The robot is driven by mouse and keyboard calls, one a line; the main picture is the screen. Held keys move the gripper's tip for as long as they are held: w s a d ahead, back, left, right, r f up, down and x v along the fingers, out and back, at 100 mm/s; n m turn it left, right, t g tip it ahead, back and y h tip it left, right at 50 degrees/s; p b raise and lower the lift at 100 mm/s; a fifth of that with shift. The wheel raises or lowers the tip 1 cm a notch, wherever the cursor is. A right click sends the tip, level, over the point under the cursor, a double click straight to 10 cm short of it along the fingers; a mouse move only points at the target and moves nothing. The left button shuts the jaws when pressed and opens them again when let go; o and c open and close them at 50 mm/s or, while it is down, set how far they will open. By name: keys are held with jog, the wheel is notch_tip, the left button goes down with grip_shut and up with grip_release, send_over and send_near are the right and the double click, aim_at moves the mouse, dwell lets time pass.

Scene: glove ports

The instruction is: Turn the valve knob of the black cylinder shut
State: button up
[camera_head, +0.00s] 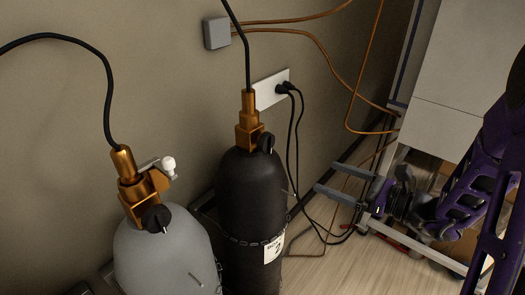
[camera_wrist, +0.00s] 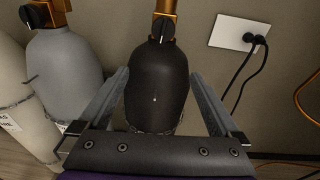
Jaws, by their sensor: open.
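The black cylinder (camera_head: 252,190) stands upright by the wall in the head view, with a brass valve on top and a black knob (camera_head: 265,143) on the valve's right side. In the wrist view the black cylinder (camera_wrist: 157,85) is centred ahead, and its knob (camera_wrist: 164,29) faces me with a pale pointer mark. My gripper (camera_head: 326,193) is to the right of the cylinder, below knob height, with its two fingers apart and empty. In the wrist view my gripper (camera_wrist: 160,88) frames the cylinder's body between its fingers, apparently without touching it.
A grey cylinder (camera_head: 165,255) with its own brass valve and black knob stands to the left. Black hoses rise from both valves. A wall outlet (camera_head: 270,90) with plugged black cables hangs behind. Orange cables and a white cabinet (camera_head: 455,80) are at right.

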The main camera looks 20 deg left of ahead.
jog(key=t, duration=0.1)
send_near(272, 146)
jog(key=shift+m+y, duration=0.4)
jog(key=x, duration=1)
jog(key=shift+f, duration=0.3)
jog(key=shift+c, duration=0.3)
jog(key=c, duration=1.3)
jog(key=shift+p, duration=0.3)
